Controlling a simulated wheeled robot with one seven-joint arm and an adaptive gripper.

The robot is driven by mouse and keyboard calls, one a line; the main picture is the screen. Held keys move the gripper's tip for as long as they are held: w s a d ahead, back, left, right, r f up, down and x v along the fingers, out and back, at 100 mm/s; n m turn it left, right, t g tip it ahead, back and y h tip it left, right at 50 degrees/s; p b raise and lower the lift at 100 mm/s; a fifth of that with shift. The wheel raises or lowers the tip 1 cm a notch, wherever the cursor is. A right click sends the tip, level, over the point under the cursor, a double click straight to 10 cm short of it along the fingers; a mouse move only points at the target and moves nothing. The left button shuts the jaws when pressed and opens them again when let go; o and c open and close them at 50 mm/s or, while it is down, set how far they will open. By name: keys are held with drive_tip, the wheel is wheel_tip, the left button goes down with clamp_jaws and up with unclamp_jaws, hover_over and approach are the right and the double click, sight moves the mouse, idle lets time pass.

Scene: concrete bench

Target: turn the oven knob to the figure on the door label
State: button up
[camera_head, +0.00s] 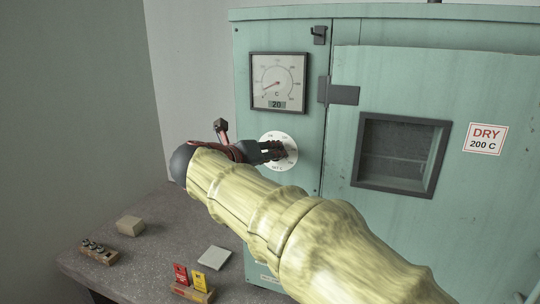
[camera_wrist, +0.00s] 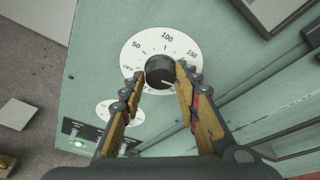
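The teal oven (camera_head: 450,210) has a door label (camera_head: 485,138) reading "DRY 200 C". The black knob (camera_wrist: 160,71) sits on a round white dial (camera_wrist: 135,52) marked OFF, 50, 100 and 150. A white mark on the knob points to the lower right in the wrist view; the figures there are hidden by a finger. My gripper (camera_wrist: 160,82) has its fingers apart, one on each side of the knob. The right fingertip is close to the knob; I cannot tell whether it touches. In the head view my gripper (camera_head: 280,151) covers much of the dial.
A gauge (camera_head: 278,82) above the dial shows 20, its needle low on the left. The door has a dark window (camera_head: 400,153) and a hinge (camera_head: 343,95). On the bench (camera_head: 150,270) are a beige block (camera_head: 130,226), a pale slab (camera_head: 214,258) and red and yellow tags (camera_head: 198,281).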

drive_tip(key=o, duration=0.4)
drive_tip(key=shift+c, duration=0.2)
drive_tip(key=shift+r, duration=0.1)
drive_tip(key=v, duration=1.2)
drive_tip(key=shift+o, duration=0.2)
